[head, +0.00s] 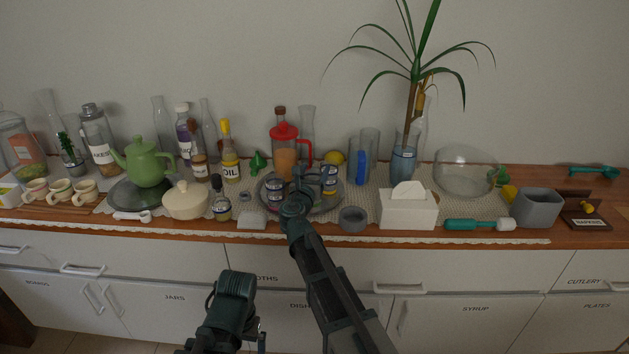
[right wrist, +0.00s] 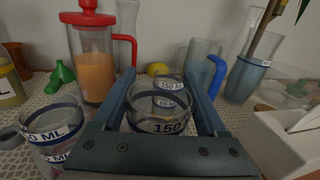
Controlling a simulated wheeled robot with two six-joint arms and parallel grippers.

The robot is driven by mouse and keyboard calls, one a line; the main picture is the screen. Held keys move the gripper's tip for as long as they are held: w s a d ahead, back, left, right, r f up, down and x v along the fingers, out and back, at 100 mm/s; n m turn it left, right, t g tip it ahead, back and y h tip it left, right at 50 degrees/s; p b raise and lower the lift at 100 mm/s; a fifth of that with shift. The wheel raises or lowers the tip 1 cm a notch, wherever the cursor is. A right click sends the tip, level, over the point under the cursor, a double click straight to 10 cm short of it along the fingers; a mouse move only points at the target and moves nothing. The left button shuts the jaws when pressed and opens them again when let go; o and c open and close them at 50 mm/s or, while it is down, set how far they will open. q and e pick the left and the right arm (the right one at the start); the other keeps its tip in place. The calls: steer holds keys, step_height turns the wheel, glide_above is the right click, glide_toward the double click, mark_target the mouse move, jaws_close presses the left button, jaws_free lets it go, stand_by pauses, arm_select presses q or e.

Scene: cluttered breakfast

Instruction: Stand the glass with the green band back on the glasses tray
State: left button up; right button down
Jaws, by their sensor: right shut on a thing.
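The round grey glasses tray (head: 325,208) stands at mid-counter in the head view. My right gripper (right wrist: 158,108) is shut on a clear labelled glass (right wrist: 158,124), seen between its fingers in the right wrist view. The band I can see on this glass looks dark blue; I cannot make out a green one. Another labelled glass shows close behind it. A third glass (right wrist: 55,135) with a blue band stands to the left; it also shows on the tray (head: 275,196). I cannot tell whether the held glass touches the tray.
A red-lidded jug (head: 285,152) stands behind the tray. A jug with a blue handle (head: 361,168) is at the back right. A grey bowl (head: 353,219) and a tissue box (head: 408,207) are to the right. Bottles and a cream pot (head: 186,200) crowd the left.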

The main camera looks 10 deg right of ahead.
steer(key=shift+w+d, duration=0.1)
steer(key=shift+w, duration=0.2)
steer(key=shift+w, duration=0.3)
steer(key=shift+w+d+f, duration=0.1)
steer(key=shift+w+d, duration=0.05)
steer(key=shift+w, duration=0.4)
steer(key=f+b, duration=0.3)
steer(key=shift+s+f+b, duration=0.25)
steer(key=shift+b, duration=0.05)
steer(key=shift+f, duration=0.15)
jaws_free()
